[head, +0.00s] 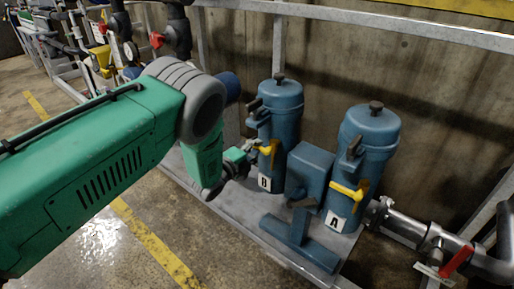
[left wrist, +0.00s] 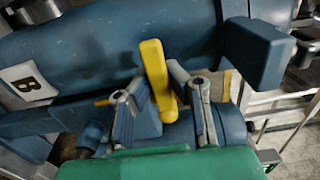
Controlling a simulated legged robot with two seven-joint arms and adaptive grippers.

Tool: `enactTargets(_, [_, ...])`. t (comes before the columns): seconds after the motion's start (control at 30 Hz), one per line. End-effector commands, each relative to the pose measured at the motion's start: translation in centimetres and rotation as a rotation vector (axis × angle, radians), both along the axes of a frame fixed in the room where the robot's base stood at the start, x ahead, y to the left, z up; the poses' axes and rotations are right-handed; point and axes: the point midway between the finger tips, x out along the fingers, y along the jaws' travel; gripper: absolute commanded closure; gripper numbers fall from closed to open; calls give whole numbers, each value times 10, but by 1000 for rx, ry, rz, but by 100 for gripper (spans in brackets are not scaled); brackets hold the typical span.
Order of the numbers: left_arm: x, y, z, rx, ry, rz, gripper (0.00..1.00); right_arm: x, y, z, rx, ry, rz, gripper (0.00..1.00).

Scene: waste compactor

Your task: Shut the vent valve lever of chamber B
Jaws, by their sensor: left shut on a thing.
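Chamber B (head: 283,108) is a blue upright cylinder with a white B label (head: 265,183); its blue side and label (left wrist: 28,84) also show in the left wrist view. Its yellow vent valve lever (head: 269,149) is on the chamber's side. My left gripper (head: 248,156) is at this lever. In the left wrist view the yellow lever (left wrist: 154,70) stands between the two fingers of my left gripper (left wrist: 165,100), which is shut on it. The fingers hide part of the lever's base. My right gripper is not in view.
Chamber A (head: 368,132), with a similar yellow lever (head: 346,191), stands to the right. A blue block (head: 309,170) sits between the chambers. A red-handled valve (head: 455,262) is on the pipe at lower right. A grey rail (head: 360,20) runs behind. Open floor lies in front.

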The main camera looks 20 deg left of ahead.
Motion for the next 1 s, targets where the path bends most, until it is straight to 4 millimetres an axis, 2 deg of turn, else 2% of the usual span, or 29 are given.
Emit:
enactTargets(0.03, [-4, -1, -7, 10, 15, -3, 100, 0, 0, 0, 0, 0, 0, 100])
enactTargets(0.33, [-5, -1, -8, 10, 17, -4, 100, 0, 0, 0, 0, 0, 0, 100])
enactTargets(0.4, [-5, -1, -9, 10, 17, -4, 74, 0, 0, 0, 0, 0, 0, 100])
enactTargets(0.43, [-5, -1, -8, 9, 17, -4, 65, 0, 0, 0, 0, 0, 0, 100])
enactTargets(0.77, [-3, 0, -3, 6, 7, -2, 65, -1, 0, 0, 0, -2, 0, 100])
enactTargets(0.87, [-9, 3, -4, 6, 8, -1, 65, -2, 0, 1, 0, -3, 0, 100])
enactTargets(1.0, [-31, 11, -3, 7, 9, 0, 65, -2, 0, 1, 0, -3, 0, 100])
